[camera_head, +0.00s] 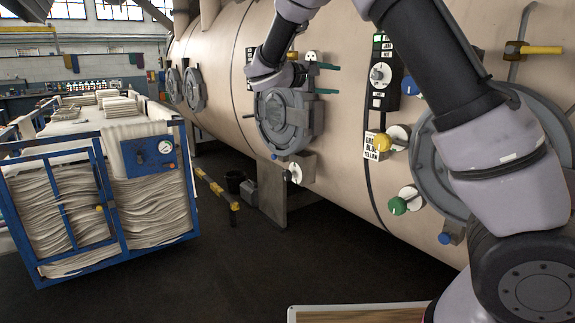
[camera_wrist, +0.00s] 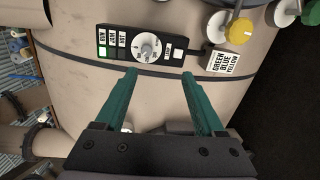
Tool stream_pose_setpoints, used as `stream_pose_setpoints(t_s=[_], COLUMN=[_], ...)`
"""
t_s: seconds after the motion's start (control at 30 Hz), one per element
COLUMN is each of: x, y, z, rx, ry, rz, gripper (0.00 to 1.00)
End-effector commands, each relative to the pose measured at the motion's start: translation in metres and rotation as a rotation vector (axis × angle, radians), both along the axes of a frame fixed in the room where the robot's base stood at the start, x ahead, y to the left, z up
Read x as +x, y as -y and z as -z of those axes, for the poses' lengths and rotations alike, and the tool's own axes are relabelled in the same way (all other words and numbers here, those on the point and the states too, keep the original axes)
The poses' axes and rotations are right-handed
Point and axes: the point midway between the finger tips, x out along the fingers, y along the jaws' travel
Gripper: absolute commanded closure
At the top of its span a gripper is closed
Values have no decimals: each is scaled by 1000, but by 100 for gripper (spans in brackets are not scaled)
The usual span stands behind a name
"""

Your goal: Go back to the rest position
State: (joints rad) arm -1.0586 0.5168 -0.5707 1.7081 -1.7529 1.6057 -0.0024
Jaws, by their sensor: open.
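My gripper (camera_head: 322,79) has two green fingers and is open and empty in front of the beige dyeing vessel (camera_head: 226,44). In the wrist view, its fingers (camera_wrist: 158,88) point towards a black control panel (camera_wrist: 142,46) with a white dial and several labelled buttons, one lit green. The fingertips appear apart from the panel. In the head view, the same panel (camera_head: 381,75) is to the right of the gripper. My arm crosses the upper right and hides part of the vessel and a round grey hatch.
A yellow knob (camera_head: 383,142) with a colour label and a green knob (camera_head: 397,206) stick out below the panel. A round grey hatch (camera_head: 283,122) is below my gripper. A blue-framed cart (camera_head: 119,203) of folded white cloth stands left.

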Motion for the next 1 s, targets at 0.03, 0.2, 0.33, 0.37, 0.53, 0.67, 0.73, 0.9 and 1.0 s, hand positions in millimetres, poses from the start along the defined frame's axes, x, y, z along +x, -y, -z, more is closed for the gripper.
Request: stream_pose_setpoints(t_s=[0.03,0.2,0.33,0.37,0.53,0.67,0.73,0.9,1.0], x=[-2,-14,-29,-34,-71,-118,-147,-215,-250], y=[8,41,71,79,122,152,161,163,156], z=[2,10,19,22,36,46,50,49,44], rx=[24,127,243,275,499,756,906,1249,1433], ry=[-13,-58,-101,-111,-167,-193,-191,-133,-64], rz=[11,61,110,125,204,273,303,344,351], gripper=[29,29,29,29,29,29,29,29,29])
